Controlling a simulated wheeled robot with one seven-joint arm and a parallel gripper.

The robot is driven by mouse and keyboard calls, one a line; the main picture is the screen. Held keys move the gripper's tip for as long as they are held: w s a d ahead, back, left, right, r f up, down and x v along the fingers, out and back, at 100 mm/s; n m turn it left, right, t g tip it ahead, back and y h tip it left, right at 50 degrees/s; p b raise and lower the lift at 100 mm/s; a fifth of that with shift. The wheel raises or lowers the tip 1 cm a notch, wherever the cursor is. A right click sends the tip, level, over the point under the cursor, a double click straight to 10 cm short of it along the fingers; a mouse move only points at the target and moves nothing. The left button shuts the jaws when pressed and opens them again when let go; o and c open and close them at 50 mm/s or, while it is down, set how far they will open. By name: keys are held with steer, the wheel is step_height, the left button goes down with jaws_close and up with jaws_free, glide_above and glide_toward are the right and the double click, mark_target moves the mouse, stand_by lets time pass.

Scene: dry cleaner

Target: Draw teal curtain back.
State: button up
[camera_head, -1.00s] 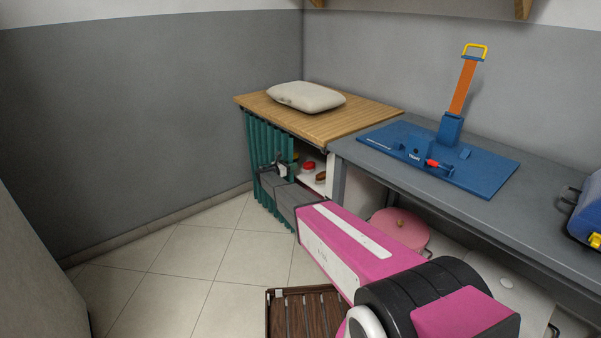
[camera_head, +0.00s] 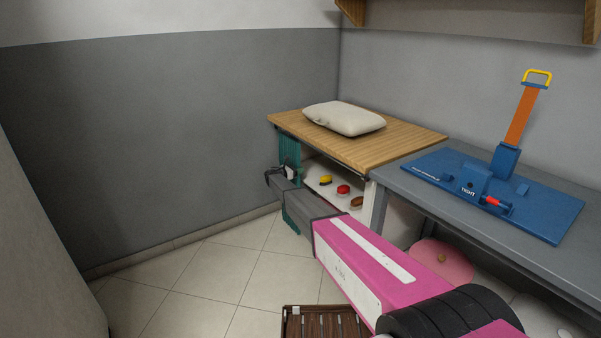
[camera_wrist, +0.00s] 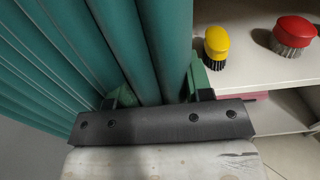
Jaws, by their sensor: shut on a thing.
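The teal curtain (camera_head: 290,152) hangs bunched at the left end of the wooden-topped cabinet. It fills the left and middle of the wrist view (camera_wrist: 90,50) in vertical folds. My gripper (camera_head: 287,173) is at the curtain's height in front of the cabinet. In the wrist view my gripper (camera_wrist: 160,93) is shut on folds of the curtain, with a green finger on each side. The shelf (camera_head: 331,197) is exposed to the right of the curtain. My arm hides part of the curtain's lower half.
A yellow brush (camera_head: 325,180), a red brush (camera_head: 343,189) and a brown brush (camera_head: 357,201) stand on the shelf. A pale cushion (camera_head: 345,118) lies on the wooden top (camera_head: 400,137). A grey table (camera_head: 410,187) with a blue press (camera_head: 470,185) adjoins at right. Floor at left is clear.

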steer(key=shift+w+a, duration=0.1)
steer(key=shift+a, duration=0.05)
steer(key=o, duration=1.3)
steer(key=v, duration=1)
steer(key=shift+s+a, duration=0.25)
steer(key=shift+a, duration=0.05)
